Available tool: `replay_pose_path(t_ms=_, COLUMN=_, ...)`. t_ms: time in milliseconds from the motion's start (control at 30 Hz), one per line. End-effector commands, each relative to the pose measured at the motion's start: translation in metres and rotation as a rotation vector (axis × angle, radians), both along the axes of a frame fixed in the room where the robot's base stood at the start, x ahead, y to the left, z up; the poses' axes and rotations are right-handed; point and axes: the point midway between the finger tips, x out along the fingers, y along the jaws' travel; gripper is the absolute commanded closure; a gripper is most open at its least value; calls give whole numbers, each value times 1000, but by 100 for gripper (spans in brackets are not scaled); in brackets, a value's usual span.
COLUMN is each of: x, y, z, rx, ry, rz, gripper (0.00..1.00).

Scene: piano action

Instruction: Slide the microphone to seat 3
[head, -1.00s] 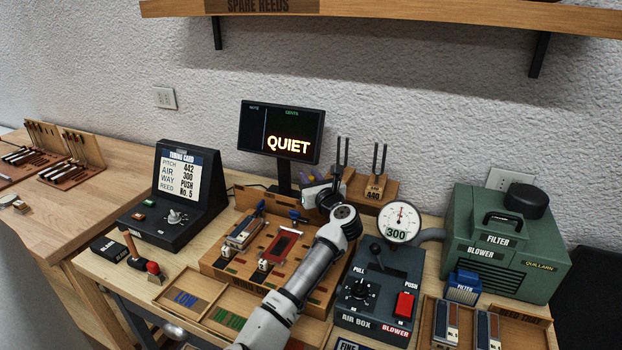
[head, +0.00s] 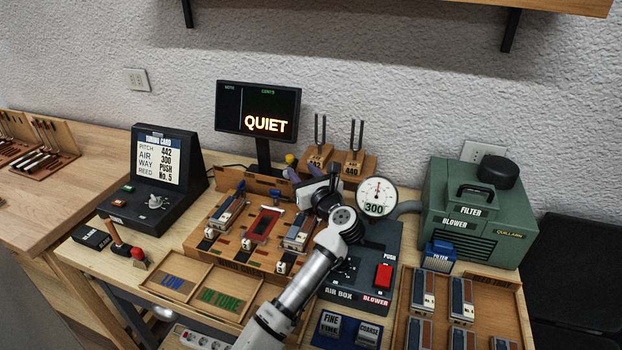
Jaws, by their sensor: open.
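A small yellow-topped thing (head: 290,158) shows behind the wooden reed board (head: 207,247), below the display. It may be the microphone, but it is too small and too covered to tell. My gripper (head: 299,172) is beside it at the back of the board, with purple fingers apart. The wrist and forearm hide much of the gripper and the board's right end. On the board a blue-and-silver reed unit (head: 228,210), a red-framed slot (head: 264,223) and another reed unit (head: 300,231) stand in a row.
The display (head: 258,109) reads QUIET. Two tuning forks (head: 355,140) stand behind my wrist. A pressure gauge (head: 376,197) and the air box (head: 385,245) are close on the right. Trays (head: 205,296) lie in front; the green blower (head: 470,213) stands far right.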

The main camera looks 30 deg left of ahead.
Motion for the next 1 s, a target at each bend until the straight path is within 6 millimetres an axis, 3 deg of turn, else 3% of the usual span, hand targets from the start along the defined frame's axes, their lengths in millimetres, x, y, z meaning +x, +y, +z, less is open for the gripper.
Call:
replay_pose_path(t_ms=100, x=-12, y=-19, z=0, rx=-4, ry=-2, rz=0, gripper=59)
replay_pose_path(t_ms=300, x=-23, y=-37, z=-1, rx=0, ry=0, rz=0, gripper=59)
replay_pose_path(t_ms=767, x=-22, y=-42, z=5, rx=-12, ry=-34, rz=-13, gripper=57)
replay_pose_path(t_ms=867, x=-17, y=-46, z=27, rx=-61, ry=-161, rz=-61, gripper=57)
replay_pose_path(t_ms=1000, x=-14, y=-58, z=90, rx=-207, ry=-525, rz=-207, gripper=57)
